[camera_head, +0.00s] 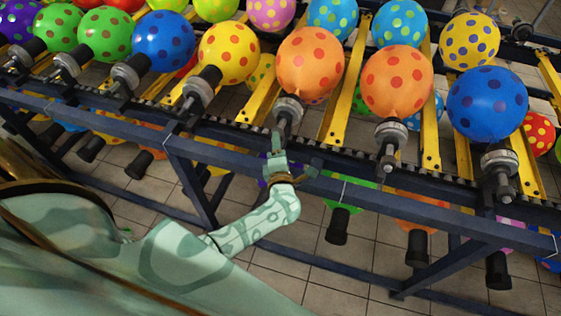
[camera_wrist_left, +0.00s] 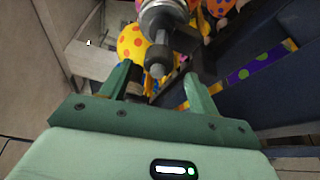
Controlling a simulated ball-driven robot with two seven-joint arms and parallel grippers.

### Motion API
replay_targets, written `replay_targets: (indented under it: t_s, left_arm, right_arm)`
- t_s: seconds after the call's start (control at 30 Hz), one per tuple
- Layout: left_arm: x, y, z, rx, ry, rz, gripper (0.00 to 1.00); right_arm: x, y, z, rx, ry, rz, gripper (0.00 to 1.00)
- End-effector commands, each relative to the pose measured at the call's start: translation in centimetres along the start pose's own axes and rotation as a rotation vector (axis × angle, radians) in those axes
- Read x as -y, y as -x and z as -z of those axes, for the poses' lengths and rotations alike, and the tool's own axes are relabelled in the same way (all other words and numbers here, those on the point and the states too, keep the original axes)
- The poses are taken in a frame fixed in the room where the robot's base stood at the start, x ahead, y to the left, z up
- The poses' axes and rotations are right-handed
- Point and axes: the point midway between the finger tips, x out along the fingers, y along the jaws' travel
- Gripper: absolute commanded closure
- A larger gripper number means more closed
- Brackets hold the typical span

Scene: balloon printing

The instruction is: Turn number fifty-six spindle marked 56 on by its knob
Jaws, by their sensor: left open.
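My left gripper (camera_head: 284,158) is open in front of the rack, just below a grey and dark spindle (camera_head: 289,108) that carries an orange balloon with red dots (camera_head: 310,63). In the left wrist view the gripper's two green fingers (camera_wrist_left: 157,76) stand apart, with the end of a spindle (camera_wrist_left: 165,30) showing between and beyond them. I cannot tell whether they touch it. I cannot read a 56 on any spindle. My right gripper is not in view.
Similar spindles with dotted balloons stand on both sides, such as one with an orange balloon (camera_head: 388,138) to the right and one with a yellow balloon (camera_head: 202,85) to the left. A dark blue rail (camera_head: 420,215) runs along the front. More balloons hang below.

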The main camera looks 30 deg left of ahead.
Motion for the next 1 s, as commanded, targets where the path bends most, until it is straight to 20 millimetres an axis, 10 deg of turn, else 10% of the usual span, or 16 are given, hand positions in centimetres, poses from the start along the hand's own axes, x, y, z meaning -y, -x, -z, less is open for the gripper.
replay_targets:
  t_s: [0.4, 1.0]
  left_arm:
    - [0.1, 9.7, 0.0, 0.000, -0.001, 0.002, 0.39]
    - [0.1, 10.9, 0.0, 0.001, -0.002, 0.000, 0.39]
  right_arm:
    - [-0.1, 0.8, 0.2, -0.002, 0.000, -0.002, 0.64]
    - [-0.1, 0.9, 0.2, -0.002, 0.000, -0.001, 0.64]
